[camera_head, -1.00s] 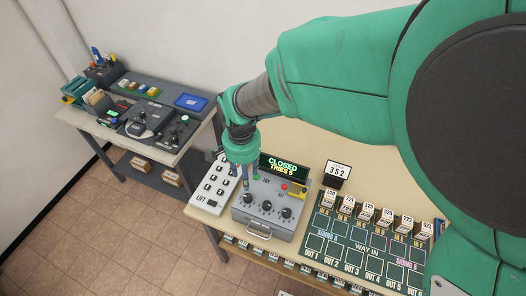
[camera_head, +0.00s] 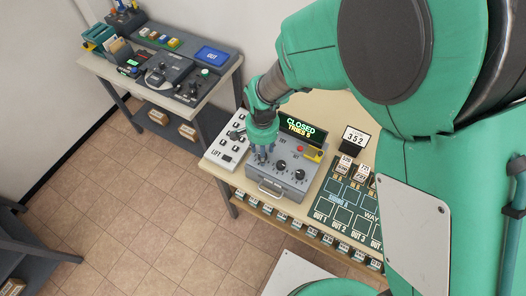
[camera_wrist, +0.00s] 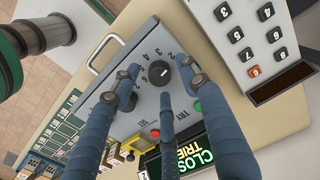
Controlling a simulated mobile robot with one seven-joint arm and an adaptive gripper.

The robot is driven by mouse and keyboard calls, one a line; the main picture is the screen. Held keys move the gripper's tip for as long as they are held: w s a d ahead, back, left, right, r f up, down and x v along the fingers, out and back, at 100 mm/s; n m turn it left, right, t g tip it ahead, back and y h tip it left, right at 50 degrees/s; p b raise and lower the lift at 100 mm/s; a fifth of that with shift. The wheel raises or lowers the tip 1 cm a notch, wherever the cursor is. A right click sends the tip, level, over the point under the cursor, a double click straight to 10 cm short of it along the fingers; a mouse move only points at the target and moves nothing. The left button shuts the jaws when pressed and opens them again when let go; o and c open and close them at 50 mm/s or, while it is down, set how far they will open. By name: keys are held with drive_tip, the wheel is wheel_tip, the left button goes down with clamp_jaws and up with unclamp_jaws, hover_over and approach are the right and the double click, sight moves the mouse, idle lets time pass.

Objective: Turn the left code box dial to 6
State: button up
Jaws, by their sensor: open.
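The code box (camera_head: 262,178) is a grey case on the table, with a lit display (camera_head: 298,130) reading CLOSED and TRIES. In the head view its middle dial (camera_head: 281,165) and right dial (camera_head: 300,174) show; my fingers hide the left dial. In the wrist view, which is turned round, the black left dial (camera_wrist: 158,73) shows between my spread fingers, with numbers printed around it. My gripper (camera_head: 262,153) is open over the left end of the box. In the wrist view the fingertips (camera_wrist: 160,82) straddle the left dial; I cannot tell whether they touch it.
A white LIFT keypad (camera_head: 228,145) stands just left of the box. A red button (camera_wrist: 155,133) and a green one (camera_wrist: 197,106) are close to my fingers.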

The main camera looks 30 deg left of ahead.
drive_tip(key=shift+f, duration=0.55)
drive_tip(key=shift+c, duration=0.3)
clamp_jaws()
